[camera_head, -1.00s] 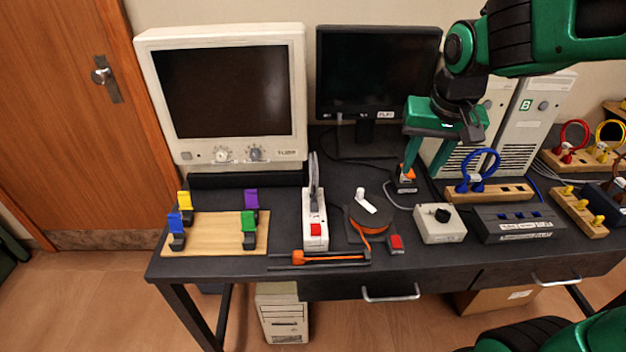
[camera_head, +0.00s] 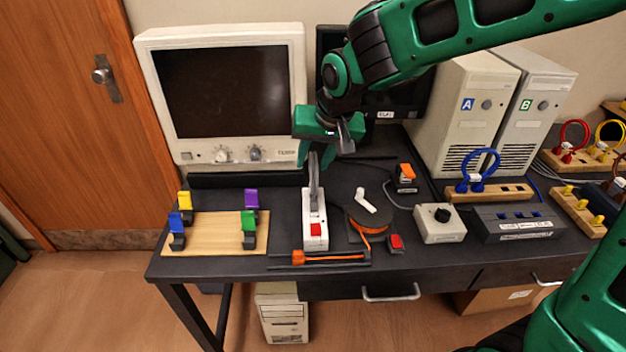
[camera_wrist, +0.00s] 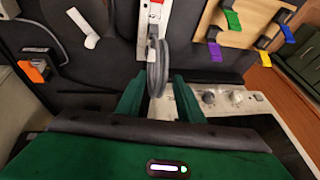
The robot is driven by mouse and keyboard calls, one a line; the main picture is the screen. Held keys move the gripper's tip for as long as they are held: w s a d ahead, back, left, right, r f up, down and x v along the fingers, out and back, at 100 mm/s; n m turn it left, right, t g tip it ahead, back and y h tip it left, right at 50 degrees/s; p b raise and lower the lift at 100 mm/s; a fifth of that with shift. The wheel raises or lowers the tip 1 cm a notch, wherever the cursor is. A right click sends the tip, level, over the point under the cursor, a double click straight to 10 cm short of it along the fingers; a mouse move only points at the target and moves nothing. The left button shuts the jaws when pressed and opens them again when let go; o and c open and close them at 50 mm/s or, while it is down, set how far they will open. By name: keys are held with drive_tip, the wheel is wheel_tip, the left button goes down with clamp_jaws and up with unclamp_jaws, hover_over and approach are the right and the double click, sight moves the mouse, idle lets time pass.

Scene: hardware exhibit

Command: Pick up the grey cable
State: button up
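The grey cable (camera_head: 314,184) is a thin upright loop on a white base with a red button (camera_head: 315,232). In the wrist view the grey cable (camera_wrist: 157,66) rises from the white base toward me, with its near end between my finger lines. My gripper (camera_head: 323,156) is over the desk, at the top of the loop in the head view. In the wrist view my gripper (camera_wrist: 158,88) is open, with a finger on each side of the cable and visible gaps. I cannot tell how deep the loop sits between the fingers.
The CRT monitor (camera_head: 225,95) stands close behind left, and a dark flat monitor (camera_head: 400,105) behind right. A wooden board with coloured clips (camera_head: 215,235) lies left. A black reel (camera_head: 366,218) and an orange switch (camera_head: 405,178) lie right. An orange-handled tool (camera_head: 320,258) lies in front.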

drive_tip(key=shift+x, duration=2.3)
drive_tip(key=shift+d, duration=0.1)
drive_tip(key=c, duration=0.8)
clamp_jaws()
drive_tip(key=shift+r, duration=0.1)
